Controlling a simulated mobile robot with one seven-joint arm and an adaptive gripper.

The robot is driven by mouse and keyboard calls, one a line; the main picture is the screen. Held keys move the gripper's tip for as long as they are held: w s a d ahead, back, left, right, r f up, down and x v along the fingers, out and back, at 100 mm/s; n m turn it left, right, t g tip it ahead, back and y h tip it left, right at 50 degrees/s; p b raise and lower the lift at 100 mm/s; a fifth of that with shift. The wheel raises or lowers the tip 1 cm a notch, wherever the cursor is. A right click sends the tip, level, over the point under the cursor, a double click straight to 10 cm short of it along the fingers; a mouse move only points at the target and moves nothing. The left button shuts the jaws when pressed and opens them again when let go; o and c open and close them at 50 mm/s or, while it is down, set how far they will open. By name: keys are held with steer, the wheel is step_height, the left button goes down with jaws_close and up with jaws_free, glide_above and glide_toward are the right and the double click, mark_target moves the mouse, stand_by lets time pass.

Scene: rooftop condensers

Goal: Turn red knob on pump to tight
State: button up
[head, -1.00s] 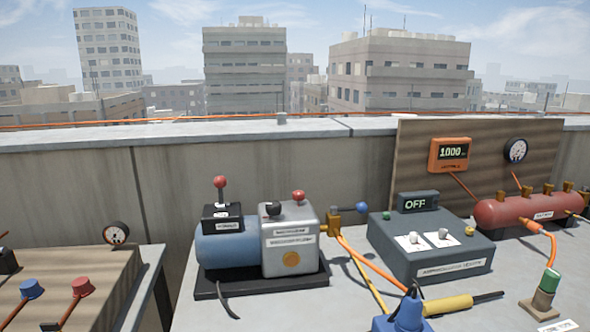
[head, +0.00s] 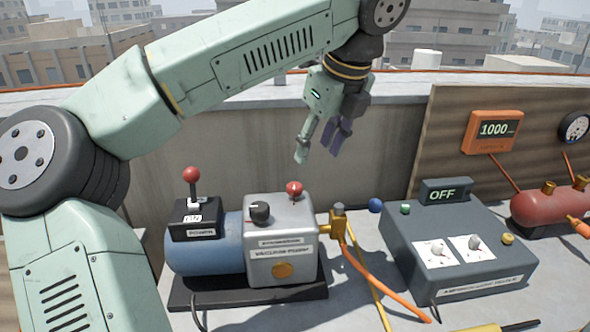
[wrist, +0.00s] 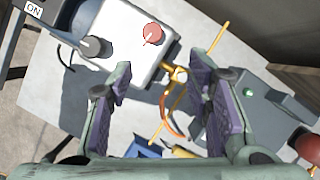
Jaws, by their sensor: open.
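The pump is a blue cylinder (head: 205,250) with a silver box (head: 282,237) on a black base. A small red knob (head: 294,188) sits on top of the silver box, at its back right. In the wrist view the red knob (wrist: 152,34) shows its round top with a pale pointer mark; I cannot read any label beside it. My gripper (head: 318,150) is above and slightly right of the red knob, pointing down, apart from it. In the wrist view my gripper (wrist: 161,75) has its fingers spread with nothing between them.
A black knob (head: 260,212) is left of the red one. A red-balled lever (head: 191,178) stands on the switch box marked ON. A brass valve (head: 337,222) with hoses is right of the pump. A grey box (head: 458,247) with an OFF display stands further right. A parapet wall runs behind.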

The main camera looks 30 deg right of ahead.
mark_target(295, 185)
steer(key=shift+n+y, duration=0.3)
steer(key=p+x, duration=0.1)
steer(key=x, duration=0.2)
steer(key=p+x, duration=0.1)
steer(key=x, duration=0.3)
steer(key=w+x, duration=0.1)
steer(key=x, duration=0.2)
steer(key=shift+w+a+f+p, duration=0.1)
steer(key=shift+w+a+p, duration=0.1)
steer(key=shift+a+p, duration=0.15)
steer(key=shift+c, duration=0.3)
jaws_close()
